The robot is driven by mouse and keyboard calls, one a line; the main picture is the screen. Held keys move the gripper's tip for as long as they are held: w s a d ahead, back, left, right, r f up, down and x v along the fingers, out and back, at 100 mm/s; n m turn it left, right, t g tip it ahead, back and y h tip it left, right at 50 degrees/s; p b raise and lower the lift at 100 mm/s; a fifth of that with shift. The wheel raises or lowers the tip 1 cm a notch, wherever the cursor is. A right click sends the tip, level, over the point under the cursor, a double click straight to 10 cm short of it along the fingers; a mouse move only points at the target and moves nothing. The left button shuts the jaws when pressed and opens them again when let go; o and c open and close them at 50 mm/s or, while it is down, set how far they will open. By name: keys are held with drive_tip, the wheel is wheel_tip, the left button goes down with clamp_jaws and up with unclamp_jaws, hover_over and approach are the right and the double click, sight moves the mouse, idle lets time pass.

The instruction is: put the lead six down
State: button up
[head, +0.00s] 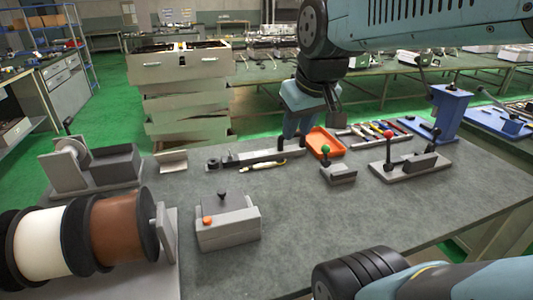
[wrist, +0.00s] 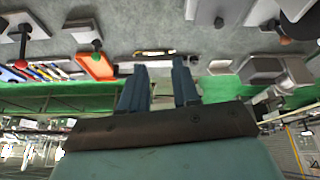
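I cannot tell for sure which thing is the lead six. A small yellow and dark elongated piece (head: 264,165) lies at the front side of a long grey bar fixture (head: 255,157); it also shows in the wrist view (wrist: 153,52), beyond my fingertips. My gripper (head: 294,132) hangs over the right part of the bar fixture, fingers pointing down. In the wrist view its two blue fingers (wrist: 161,66) stand apart, with a gap and nothing visible between them. Any contact between fingertips and fixture is unclear.
An orange tray (head: 325,142) and several coloured-handled tools (head: 378,130) lie at the back. A green-knobbed fixture (head: 338,174) and red-knobbed fixture (head: 410,165) stand right. A grey box with an orange button (head: 228,228) and wire spools (head: 85,236) stand left. The front-middle table (head: 320,220) is clear.

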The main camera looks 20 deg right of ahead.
drive_tip(key=w+d+f+n+g, duration=0.15)
drive_tip(key=w+n, duration=0.35)
drive_tip(key=w, duration=0.5)
drive_tip(key=n+g+y, duration=0.4)
drive_tip(key=n+y, duration=0.1)
drive_tip(key=n, duration=0.6)
hover_over(263, 164)
drive_tip(key=d, duration=0.3)
drive_tip(key=shift+t, duration=0.25)
wheel_tip(263, 164, down, 24)
drive_tip(key=shift+w+r, duration=0.15)
drive_tip(key=shift+r, duration=0.1)
drive_tip(key=shift+x, duration=2.7)
drive_tip(key=shift+h, duration=0.3)
drive_tip(key=shift+s, duration=0.2)
clamp_jaws()
